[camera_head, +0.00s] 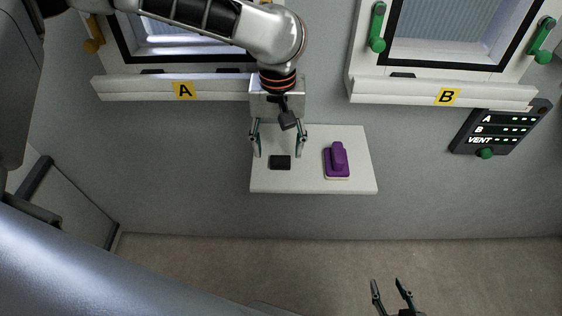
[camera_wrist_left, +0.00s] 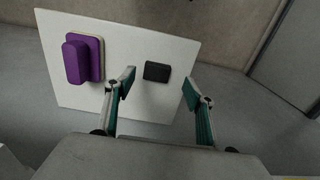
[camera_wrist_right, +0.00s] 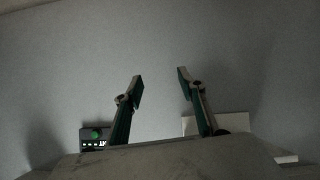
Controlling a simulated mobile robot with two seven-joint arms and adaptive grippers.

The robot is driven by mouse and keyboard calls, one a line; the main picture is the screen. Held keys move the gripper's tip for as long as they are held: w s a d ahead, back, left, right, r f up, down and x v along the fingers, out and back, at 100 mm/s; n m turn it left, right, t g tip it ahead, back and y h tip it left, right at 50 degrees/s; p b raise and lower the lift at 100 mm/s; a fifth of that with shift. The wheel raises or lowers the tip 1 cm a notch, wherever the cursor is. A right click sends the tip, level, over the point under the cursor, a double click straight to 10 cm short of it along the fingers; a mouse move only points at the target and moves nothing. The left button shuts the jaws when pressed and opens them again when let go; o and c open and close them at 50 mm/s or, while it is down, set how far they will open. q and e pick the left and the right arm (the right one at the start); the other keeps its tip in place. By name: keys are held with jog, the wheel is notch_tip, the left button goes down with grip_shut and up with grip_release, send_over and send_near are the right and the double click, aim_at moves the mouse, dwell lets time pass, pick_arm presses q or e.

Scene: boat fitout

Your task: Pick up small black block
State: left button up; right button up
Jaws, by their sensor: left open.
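The small black block (camera_head: 280,162) lies flat on the left part of a white shelf (camera_head: 308,186). My left gripper (camera_head: 278,155) is open above the shelf, with its fingers on either side of the block in the head view. In the left wrist view the block (camera_wrist_left: 157,71) shows beyond and between the open fingertips (camera_wrist_left: 160,85), apart from both. My right gripper (camera_head: 391,284) is open and empty, low in the head view, well away from the shelf. In the right wrist view its fingers (camera_wrist_right: 160,80) are spread with only wall between them.
A purple object (camera_head: 337,159) on a pale base stands on the shelf right of the block; it also shows in the left wrist view (camera_wrist_left: 78,62). Window ledges A (camera_head: 130,89) and B (camera_head: 400,90) project above. A dark panel (camera_head: 497,129) with a green knob is at right.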

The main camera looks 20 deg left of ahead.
aim_at(280, 164)
pick_arm(q)
jog(key=f, duration=0.1)
jog(key=f+b, duration=0.1)
jog(key=f, duration=0.2)
jog(key=shift+s+d+f, duration=0.2)
jog(key=shift+d+f, duration=0.15)
jog(key=shift+f, duration=0.1)
jog(key=c, duration=1.2)
jog(key=shift+o, duration=0.2)
